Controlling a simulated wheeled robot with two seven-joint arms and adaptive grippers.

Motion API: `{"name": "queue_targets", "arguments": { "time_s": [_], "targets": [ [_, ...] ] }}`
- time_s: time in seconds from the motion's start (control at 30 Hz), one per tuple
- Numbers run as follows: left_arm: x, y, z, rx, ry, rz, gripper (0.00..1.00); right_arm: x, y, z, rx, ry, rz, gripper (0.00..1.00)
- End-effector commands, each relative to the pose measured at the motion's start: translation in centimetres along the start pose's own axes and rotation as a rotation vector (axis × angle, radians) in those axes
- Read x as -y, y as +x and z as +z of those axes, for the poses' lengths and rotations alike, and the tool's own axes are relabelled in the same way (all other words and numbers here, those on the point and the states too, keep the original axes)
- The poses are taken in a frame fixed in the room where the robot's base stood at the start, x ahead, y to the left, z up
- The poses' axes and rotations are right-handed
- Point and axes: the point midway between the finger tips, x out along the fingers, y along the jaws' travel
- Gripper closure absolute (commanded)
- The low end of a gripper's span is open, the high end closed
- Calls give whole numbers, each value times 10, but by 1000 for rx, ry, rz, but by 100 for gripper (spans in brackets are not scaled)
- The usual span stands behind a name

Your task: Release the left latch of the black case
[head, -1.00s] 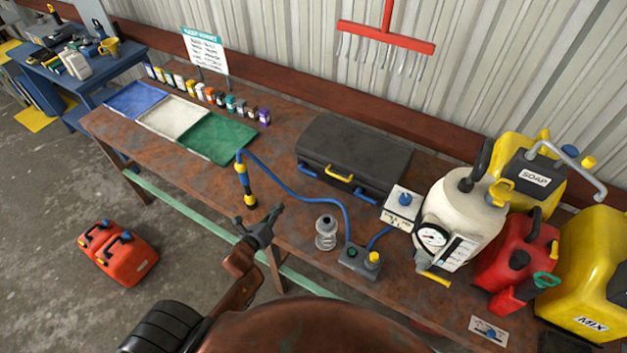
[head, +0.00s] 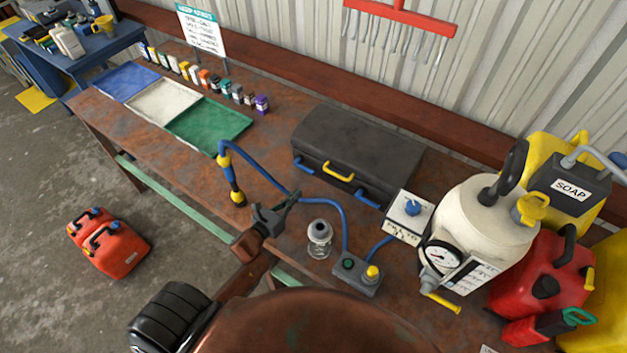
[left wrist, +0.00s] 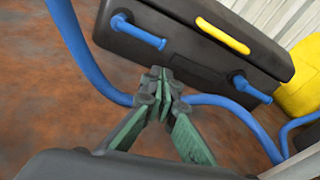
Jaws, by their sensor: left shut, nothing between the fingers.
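The black case (head: 365,142) lies closed on the rusty bench, its front towards me. Its front has a blue left latch (head: 304,167), a yellow handle (head: 338,170) and a blue right latch (head: 367,198). In the left wrist view the left latch (left wrist: 140,32) is above and left of the fingertips, and the right latch (left wrist: 252,88) is to their right. My left gripper (head: 290,199) is shut and empty, in front of the case and apart from the left latch. Its green-padded fingers (left wrist: 160,88) meet at the tips. My right gripper is not in view.
A blue hose (head: 275,180) curves over the bench between gripper and case to a switch box (head: 357,276). A clear jar (head: 319,240) stands right of the gripper. A white sprayer tank (head: 478,225) and cans crowd the right. Coloured trays (head: 165,105) lie left.

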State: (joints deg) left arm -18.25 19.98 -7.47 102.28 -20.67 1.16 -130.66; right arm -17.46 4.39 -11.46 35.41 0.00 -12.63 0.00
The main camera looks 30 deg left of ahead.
Motion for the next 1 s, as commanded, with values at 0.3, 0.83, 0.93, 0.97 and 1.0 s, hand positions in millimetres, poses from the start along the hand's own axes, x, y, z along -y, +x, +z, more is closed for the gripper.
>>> {"name": "queue_targets", "arguments": {
  "time_s": [0.3,0.83,0.93,0.97,1.0],
  "targets": [
    [-5,-4,-2,2,-2,10,100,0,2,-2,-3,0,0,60],
    [-4,61,0,3,-2,6,100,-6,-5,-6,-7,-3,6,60],
    [-4,76,0,2,-2,6,100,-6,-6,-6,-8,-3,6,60],
    [-4,80,-1,2,-3,6,100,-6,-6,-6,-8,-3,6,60],
    [-4,85,-1,2,-1,6,100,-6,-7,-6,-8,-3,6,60]
  ]
}}
